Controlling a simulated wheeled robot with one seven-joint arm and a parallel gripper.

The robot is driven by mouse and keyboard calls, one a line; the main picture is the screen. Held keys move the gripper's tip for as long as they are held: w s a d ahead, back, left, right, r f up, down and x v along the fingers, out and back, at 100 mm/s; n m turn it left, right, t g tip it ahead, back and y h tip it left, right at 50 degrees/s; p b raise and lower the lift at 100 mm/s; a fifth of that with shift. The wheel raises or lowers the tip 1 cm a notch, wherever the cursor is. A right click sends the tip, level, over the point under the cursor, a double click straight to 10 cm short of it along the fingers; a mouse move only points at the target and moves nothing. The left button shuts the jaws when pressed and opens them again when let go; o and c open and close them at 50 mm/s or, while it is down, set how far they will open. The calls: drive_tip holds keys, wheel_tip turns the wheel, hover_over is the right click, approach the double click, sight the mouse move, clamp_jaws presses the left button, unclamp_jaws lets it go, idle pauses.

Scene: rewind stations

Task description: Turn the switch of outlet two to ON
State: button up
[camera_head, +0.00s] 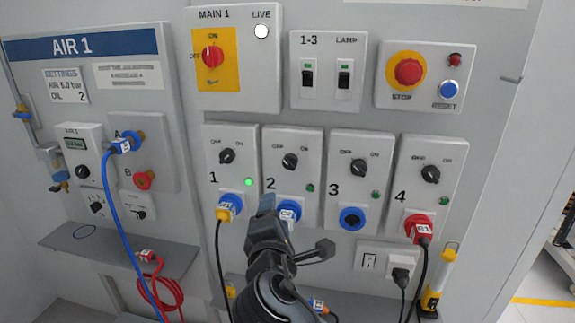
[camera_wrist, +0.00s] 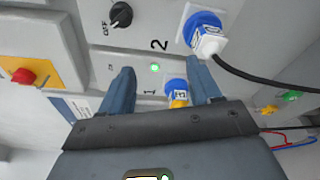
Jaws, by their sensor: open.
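The black rotary switch of outlet two (camera_head: 289,161) sits on the second grey panel, between OFF and ON labels. It shows at the top of the wrist view (camera_wrist: 121,15), where its pale mark seems to face OFF. The outlet two lamp (camera_head: 310,188) is dark. A blue and white plug (camera_head: 290,211) is in outlet two; it also shows in the wrist view (camera_wrist: 205,38). My gripper (camera_head: 268,203) is below and left of the switch, apart from it. In the wrist view its fingers (camera_wrist: 158,72) are spread with nothing held; outlet one shows between them.
Outlet one has a lit green lamp (camera_head: 248,183) and a blue and yellow plug (camera_head: 228,207) with a black cable. Outlet three (camera_head: 352,218) has no plug. Outlet four holds a red plug (camera_head: 418,229). The main switch box (camera_head: 258,85) is above.

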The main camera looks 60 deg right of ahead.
sight(288, 166)
drive_tip(key=w+d+r+g, duration=0.1)
drive_tip(key=d+r, duration=0.1)
drive_tip(key=d, duration=0.1)
drive_tip(key=w+d+r+h+p, duration=0.1)
drive_tip(key=d+r, duration=0.1)
drive_tip(key=d, duration=0.1)
drive_tip(key=w+d+r+m+g+h+p, duration=0.1)
drive_tip(key=d, duration=0.3)
drive_tip(key=shift+w+r+g, duration=0.1)
drive_tip(key=shift+r+g, duration=0.2)
drive_tip(key=shift+r, duration=0.1)
drive_tip(key=c, duration=1)
